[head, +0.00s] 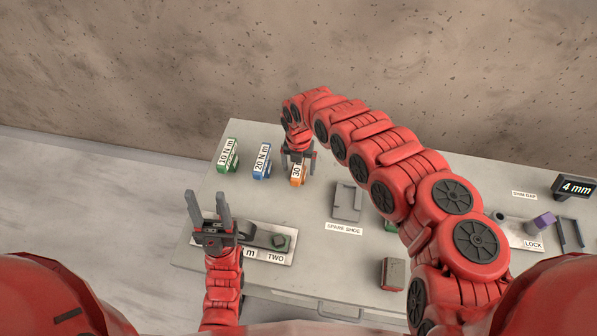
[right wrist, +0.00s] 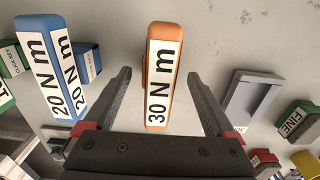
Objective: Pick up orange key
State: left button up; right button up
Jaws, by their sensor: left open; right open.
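The orange key (head: 297,174) stands on the slab at the back, labelled 30 N m. In the right wrist view the orange key (right wrist: 162,80) lies between the spread fingers, with a gap on each side. My right gripper (head: 299,160) is open over it, and its fingers also show in the right wrist view (right wrist: 160,100). In the head view the arm and fingers hide part of the key. My left gripper (head: 208,208) is open and empty above the front left of the slab, near the plate marked TWO.
A blue key (head: 262,162) marked 20 N m and a green key (head: 229,155) marked 10 N m stand left of the orange one. A grey spare shoe (head: 347,202) lies to the right. A red block (head: 392,273) sits near the front edge.

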notch_tip(320, 180, down, 2)
jog(key=shift+w+f+b, duration=0.1)
jog(key=shift+f+b, duration=0.15)
jog(key=shift+b, duration=0.1)
jog(key=shift+r, duration=0.2)
jog(key=shift+c, duration=1.1)
grip_shut()
